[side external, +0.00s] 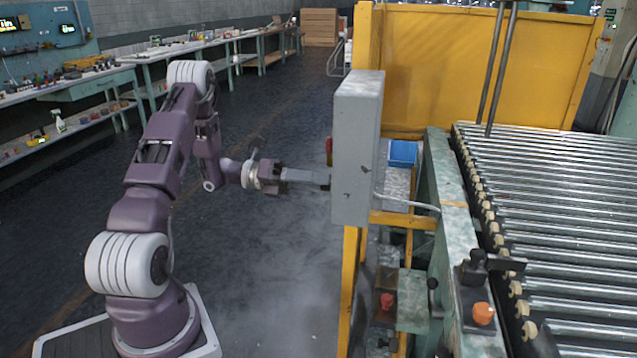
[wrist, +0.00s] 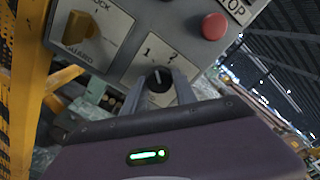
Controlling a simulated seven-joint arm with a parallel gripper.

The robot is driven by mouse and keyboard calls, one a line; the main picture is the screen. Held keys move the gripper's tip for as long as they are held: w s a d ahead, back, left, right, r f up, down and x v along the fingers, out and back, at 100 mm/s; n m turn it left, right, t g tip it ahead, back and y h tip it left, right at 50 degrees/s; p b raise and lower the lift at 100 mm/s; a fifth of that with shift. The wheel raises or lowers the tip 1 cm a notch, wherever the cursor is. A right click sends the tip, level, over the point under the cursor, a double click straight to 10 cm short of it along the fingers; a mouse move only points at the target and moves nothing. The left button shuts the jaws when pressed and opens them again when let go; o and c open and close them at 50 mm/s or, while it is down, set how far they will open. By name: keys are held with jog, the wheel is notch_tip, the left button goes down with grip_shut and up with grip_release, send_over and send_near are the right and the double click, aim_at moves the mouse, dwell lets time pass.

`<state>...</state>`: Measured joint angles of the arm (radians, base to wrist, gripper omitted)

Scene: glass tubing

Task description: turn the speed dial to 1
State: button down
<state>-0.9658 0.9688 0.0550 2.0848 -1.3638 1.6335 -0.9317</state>
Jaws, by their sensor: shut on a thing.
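The speed dial (wrist: 158,82) is a round black knob with a pale pointer mark, low on the grey control box's face in the wrist view. Figures stand above it, a 1 on the left and what looks like a 2 on the right. The pointer mark faces roughly up, towards the space between them; its exact setting is hard to tell. My gripper (wrist: 160,88) has one finger on each side of the dial and is shut on it. In the side external view my gripper (side external: 325,182) reaches the left face of the control box (side external: 357,150); the dial is hardly visible there.
A yellow guard lock knob (wrist: 82,32) sits up and left of the dial, and a red stop button (wrist: 215,26) up and right. A yellow frame (side external: 350,290) carries the box. A roller conveyor (side external: 560,210) lies right. The floor around my arm is clear.

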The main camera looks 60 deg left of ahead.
jog(key=shift+n, duration=1)
jog(key=c, duration=1)
grip_release()
jog(key=shift+o, duration=0.2)
jog(key=shift+s+a, duration=0.1)
jog(key=v, duration=0.7)
